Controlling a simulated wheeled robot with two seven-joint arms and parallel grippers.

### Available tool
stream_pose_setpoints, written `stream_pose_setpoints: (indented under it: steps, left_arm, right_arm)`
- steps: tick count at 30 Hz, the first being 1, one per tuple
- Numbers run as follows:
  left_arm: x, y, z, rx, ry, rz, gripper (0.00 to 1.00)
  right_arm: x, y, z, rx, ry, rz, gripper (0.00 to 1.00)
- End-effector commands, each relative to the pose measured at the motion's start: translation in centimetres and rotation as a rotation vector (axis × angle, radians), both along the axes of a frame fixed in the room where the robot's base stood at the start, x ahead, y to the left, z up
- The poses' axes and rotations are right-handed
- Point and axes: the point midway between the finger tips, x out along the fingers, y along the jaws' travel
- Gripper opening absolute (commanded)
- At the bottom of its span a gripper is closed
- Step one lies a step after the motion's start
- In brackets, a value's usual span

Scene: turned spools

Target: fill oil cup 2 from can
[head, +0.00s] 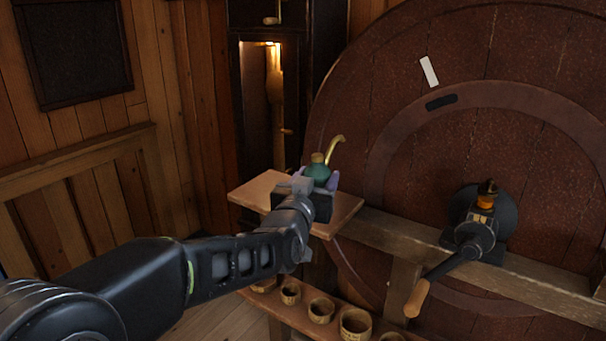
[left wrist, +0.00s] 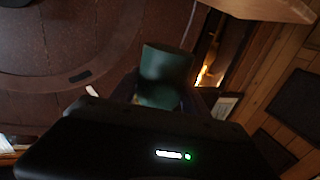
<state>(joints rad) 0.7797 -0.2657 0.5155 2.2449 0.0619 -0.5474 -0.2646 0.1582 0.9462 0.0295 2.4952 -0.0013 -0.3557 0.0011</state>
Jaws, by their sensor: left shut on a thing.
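The oil can (head: 316,171) is green, with a brass cap and a curved brass spout pointing up and to the right. It also shows close up in the left wrist view (left wrist: 166,72). My left gripper (head: 319,183) is shut on the can, at or over a small wooden shelf (head: 252,192); I cannot tell whether the can touches the shelf. A small amber cup with a dark top (head: 487,194) sits at the axle of the big wheel, to the right and apart from the can. I see no number on it. My right gripper is out of view.
A large dark red wheel (head: 420,140) fills the right side behind a wooden beam (head: 540,283). A crank with a wooden handle (head: 417,298) sticks out below the amber cup. Several wooden bowls (head: 320,311) stand on a lower ledge. A lit cabinet (head: 262,100) stands behind.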

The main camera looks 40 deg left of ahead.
Motion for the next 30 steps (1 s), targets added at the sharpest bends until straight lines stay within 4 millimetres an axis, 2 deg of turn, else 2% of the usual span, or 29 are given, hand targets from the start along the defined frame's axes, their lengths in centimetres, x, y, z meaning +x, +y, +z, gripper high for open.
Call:
stream_pose_setpoints:
  steps: [6,8,11,15,18,21,25,30]
  left_arm:
    - [1.0,-2.9,-4.4,-0.006,0.006,-0.145,0.06]
    - [1.2,-4.0,-6.4,-0.009,0.008,-0.206,0.06]
    - [1.0,-6.8,-11.1,-0.018,0.011,-0.343,0.06]
    - [-0.9,-11.8,-18.1,-0.026,0.006,-0.566,0.06]
    - [-3.2,-15.2,-22.2,-0.022,0.003,-0.703,0.06]
    - [-5.6,-17.9,-25.2,-0.019,0.001,-0.8,0.06]
    - [-7.9,-19.8,-28.2,-0.013,-0.002,-0.854,0.06]
    - [-8.7,-19.7,-30.3,-0.005,0.0,-0.83,0.06]
  right_arm:
    - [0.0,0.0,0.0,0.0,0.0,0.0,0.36]
    - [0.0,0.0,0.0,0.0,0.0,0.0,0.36]
    - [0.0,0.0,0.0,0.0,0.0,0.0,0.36]
    - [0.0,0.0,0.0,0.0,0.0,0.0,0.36]
    - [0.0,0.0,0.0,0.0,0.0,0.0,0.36]
    - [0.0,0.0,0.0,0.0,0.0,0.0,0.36]
    - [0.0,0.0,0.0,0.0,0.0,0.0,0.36]
    - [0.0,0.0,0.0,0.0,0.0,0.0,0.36]
